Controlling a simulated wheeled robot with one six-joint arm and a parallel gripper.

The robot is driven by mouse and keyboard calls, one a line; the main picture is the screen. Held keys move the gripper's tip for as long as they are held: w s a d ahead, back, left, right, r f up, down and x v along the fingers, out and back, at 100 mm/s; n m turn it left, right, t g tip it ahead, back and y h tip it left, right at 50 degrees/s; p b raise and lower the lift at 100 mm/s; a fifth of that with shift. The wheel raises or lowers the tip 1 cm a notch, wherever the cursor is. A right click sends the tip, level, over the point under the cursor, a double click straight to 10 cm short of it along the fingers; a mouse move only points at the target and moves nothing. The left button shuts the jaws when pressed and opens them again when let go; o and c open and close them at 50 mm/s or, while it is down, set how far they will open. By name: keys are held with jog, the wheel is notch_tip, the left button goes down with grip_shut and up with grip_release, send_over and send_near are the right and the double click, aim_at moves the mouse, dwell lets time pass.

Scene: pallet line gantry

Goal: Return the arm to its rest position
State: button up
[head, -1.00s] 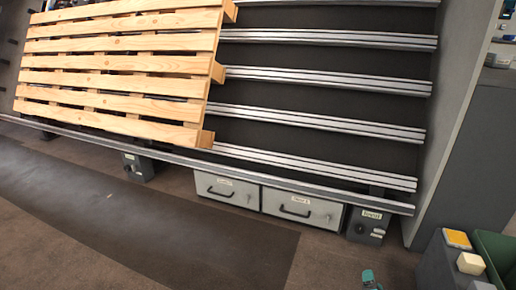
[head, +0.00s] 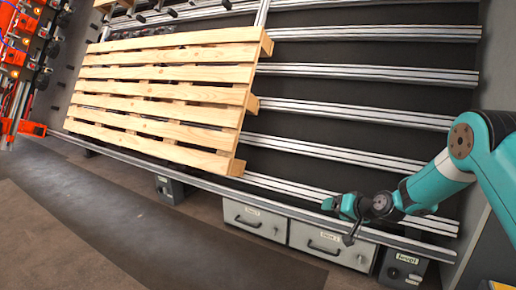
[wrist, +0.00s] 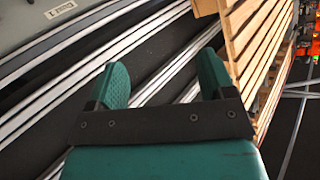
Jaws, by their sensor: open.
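My teal arm (head: 450,180) reaches in from the right edge of the head view, bent down toward the lower rails. My gripper (head: 340,216) is at its left end, in front of the lowest rails and above the drawers. In the wrist view my gripper (wrist: 163,82) shows two green fingers spread well apart. Nothing is between them except rails and dark floor seen beyond.
A wooden pallet (head: 165,88) lies on the sloping rails (head: 350,113), left of my arm. Two grey drawers (head: 255,220) and a grey box (head: 402,268) sit below the rails. Orange machinery (head: 20,60) stands at far left. The floor in front is clear.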

jog(key=s+a+r+n+g, duration=0.25)
jog(key=s+a+r, duration=0.25)
jog(key=s+r, duration=0.35)
jog(key=s+a+r+n+g, duration=0.25)
jog(key=s+a+r, duration=0.25)
jog(key=s+r, duration=0.3)
jog(key=s+r+n+g+h, duration=0.1)
jog(key=s+r+n+g, duration=0.1)
jog(key=s, duration=1.2)
jog(key=s+r+n+g+h, duration=0.1)
jog(key=s+r+n+g, duration=0.15)
jog(key=s, duration=1.25)
notch_tip(320, 180, up, 37)
jog(key=p, duration=3.8)
jog(key=shift+w+d+m+p, duration=0.15)
jog(key=shift+w+m+p, duration=0.05)
jog(key=shift+m+p, duration=0.15)
